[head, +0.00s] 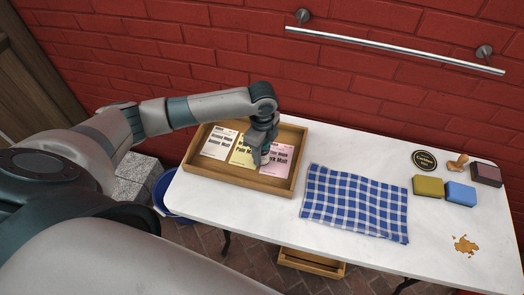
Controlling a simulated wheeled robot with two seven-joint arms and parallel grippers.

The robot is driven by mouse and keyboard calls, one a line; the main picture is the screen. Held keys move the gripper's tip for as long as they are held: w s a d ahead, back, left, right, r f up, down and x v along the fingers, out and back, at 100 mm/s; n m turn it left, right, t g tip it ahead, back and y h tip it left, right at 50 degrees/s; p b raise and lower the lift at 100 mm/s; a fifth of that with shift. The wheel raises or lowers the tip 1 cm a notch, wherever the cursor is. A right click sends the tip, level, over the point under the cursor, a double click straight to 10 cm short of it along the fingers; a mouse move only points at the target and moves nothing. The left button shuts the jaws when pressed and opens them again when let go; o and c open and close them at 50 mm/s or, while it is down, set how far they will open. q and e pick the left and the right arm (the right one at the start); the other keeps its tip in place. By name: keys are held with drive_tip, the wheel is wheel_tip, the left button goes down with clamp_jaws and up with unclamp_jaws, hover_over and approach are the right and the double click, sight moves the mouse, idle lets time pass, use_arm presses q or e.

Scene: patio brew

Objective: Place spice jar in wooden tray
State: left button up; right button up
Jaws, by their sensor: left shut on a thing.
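The wooden tray (213,178) stands on the left end of the white table. White, yellow and pink labelled packets lie flat in it. My left gripper (258,158) points down over the tray's inside, in front of the yellow and pink packets. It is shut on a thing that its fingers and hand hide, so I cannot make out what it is. No spice jar shows clearly anywhere in view. Whether the held thing touches the tray floor cannot be told. My right gripper is not in view.
A blue checked cloth (355,202) lies right of the tray. A yellow sponge (428,187), a blue sponge (460,193), a dark reddish block (487,174), a stamp (457,165) and a brown spill (465,245) are at the right. A metal rail (390,43) crosses the brick wall.

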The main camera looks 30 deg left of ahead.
use_arm(q)
drive_tip(key=shift+f, duration=0.45)
drive_tip(key=o, duration=1.1)
drive_tip(key=shift+r, duration=0.2)
wheel_tip(320, 180, up, 12)
drive_tip(key=b, duration=0.3)
drive_tip(key=shift+f, duration=0.15)
drive_tip(key=shift+r, duration=0.45)
